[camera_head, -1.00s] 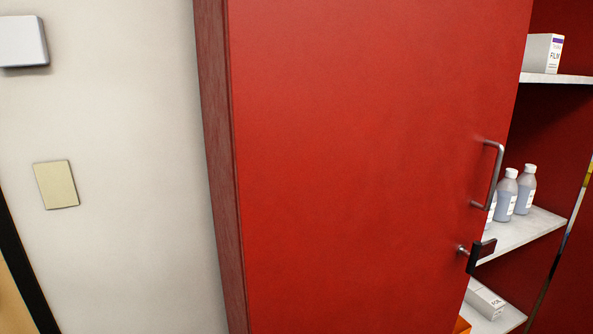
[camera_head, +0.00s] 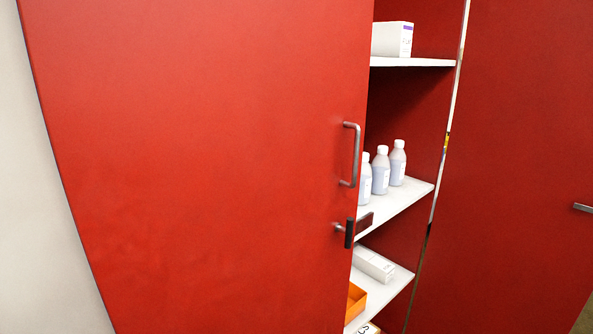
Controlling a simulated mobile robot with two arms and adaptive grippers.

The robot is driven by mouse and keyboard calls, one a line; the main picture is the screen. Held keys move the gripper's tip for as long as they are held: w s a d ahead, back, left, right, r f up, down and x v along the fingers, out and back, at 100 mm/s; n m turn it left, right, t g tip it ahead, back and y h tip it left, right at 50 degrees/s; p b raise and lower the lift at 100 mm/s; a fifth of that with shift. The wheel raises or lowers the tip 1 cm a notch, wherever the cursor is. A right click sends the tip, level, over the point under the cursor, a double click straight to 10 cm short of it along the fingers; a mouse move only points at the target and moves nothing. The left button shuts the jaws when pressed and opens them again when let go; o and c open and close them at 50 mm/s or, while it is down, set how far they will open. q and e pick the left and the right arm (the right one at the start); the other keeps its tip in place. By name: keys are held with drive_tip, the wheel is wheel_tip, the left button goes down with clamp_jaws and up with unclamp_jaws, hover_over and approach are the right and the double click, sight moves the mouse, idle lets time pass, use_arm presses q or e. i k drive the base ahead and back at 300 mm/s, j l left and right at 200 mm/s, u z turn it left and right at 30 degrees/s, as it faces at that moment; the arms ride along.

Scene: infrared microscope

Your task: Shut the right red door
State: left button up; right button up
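The right red door (camera_head: 515,130) is the tall red panel at the right of the head view. It stands open at an angle to the cabinet, its far edge along a pale metal strip beside the shelves. A short grey metal handle (camera_head: 582,208) shows at its right side. The left red door (camera_head: 210,150) fills the left and middle, with a grey bar handle (camera_head: 354,155) and a dark lock piece (camera_head: 349,233) near its right edge. A gap between the two doors shows the cabinet's inside. Neither of my grippers is in view.
White shelves (camera_head: 415,62) inside hold a white box (camera_head: 391,39), several pale bottles (camera_head: 381,172), another white box (camera_head: 374,264) and an orange tray (camera_head: 355,302). A pale wall (camera_head: 35,210) is at the left. A little floor shows at the lower right corner.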

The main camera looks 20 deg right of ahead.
sight(509, 250)
drive_tip(key=l+u, duration=0.1)
drive_tip(key=l, duration=0.4)
drive_tip(key=k+l+u, duration=0.1)
drive_tip(key=l, duration=0.9)
drive_tip(key=k+l+u, duration=0.15)
drive_tip(key=l, duration=0.3)
drive_tip(key=l+u, duration=0.1)
drive_tip(key=l, duration=0.4)
drive_tip(key=k+l+u, duration=0.1)
drive_tip(key=l, duration=0.4)
drive_tip(key=l+u, duration=0.1)
drive_tip(key=l, duration=0.3)
drive_tip(key=k+l+u, duration=0.1)
drive_tip(key=l, duration=0.35)
drive_tip(key=k+l+u, duration=0.1)
drive_tip(key=l, duration=0.3)
drive_tip(key=k+l, duration=0.15)
drive_tip(key=l, duration=0.25)
drive_tip(key=k+l+u, duration=0.15)
drive_tip(key=l, duration=0.25)
drive_tip(key=k+l+u, duration=0.1)
drive_tip(key=l, duration=0.3)
drive_tip(key=k+l+u, duration=0.1)
drive_tip(key=l, duration=0.3)
drive_tip(key=k+l, duration=0.1)
drive_tip(key=l, duration=0.85)
